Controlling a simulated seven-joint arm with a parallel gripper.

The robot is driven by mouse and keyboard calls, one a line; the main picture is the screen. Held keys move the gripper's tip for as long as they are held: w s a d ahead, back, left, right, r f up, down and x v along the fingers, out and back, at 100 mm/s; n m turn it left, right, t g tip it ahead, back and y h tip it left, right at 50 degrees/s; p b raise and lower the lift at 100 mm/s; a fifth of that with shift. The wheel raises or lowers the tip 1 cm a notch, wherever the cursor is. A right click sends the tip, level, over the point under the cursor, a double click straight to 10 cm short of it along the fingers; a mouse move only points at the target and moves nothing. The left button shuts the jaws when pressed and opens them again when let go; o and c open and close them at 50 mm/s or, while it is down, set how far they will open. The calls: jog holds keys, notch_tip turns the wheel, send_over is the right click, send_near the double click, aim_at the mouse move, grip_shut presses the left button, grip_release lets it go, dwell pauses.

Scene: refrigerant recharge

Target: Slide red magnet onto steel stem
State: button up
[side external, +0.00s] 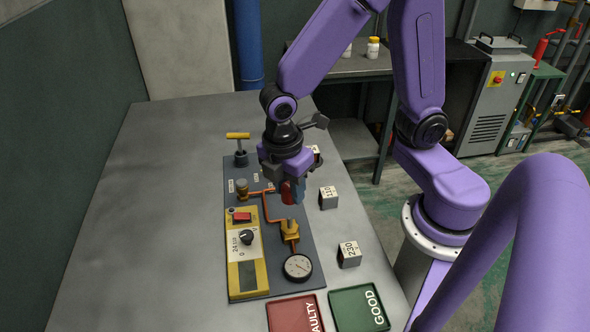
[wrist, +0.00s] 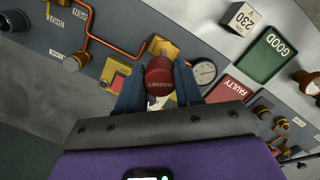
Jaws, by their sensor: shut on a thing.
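The red magnet (side external: 288,192), a round block lettered MAGNET, is held between the blue fingers of my gripper (side external: 291,190). In the wrist view the magnet (wrist: 160,77) sits between the fingertips (wrist: 159,86). The gripper is above the grey panel (side external: 268,215). In the side view a brass valve body (side external: 290,231) with a short upright stem (side external: 290,222) on top stands just nearer the camera than the magnet. The magnet looks apart from it. In the wrist view the brass body (wrist: 158,46) shows behind the magnet; its stem is not clearly visible there.
Copper pipe (side external: 268,208), a gauge (side external: 298,267), a yellow 24V box (side external: 246,250) and a yellow T-handle (side external: 238,136) crowd the panel. Cubes marked 110 (side external: 328,197) and 230 (side external: 349,254) stand to the right. Red FAULTY (side external: 290,315) and green GOOD (side external: 352,311) trays lie in front.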

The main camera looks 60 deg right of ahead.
aim_at(290, 218)
jog(key=shift+s+a+f, duration=0.15)
jog(key=shift+a+f, duration=0.1)
jog(key=shift+f, duration=1.95)
jog(key=shift+f, duration=1.85)
jog(key=o, duration=1.4)
jog(key=shift+r, duration=3.5)
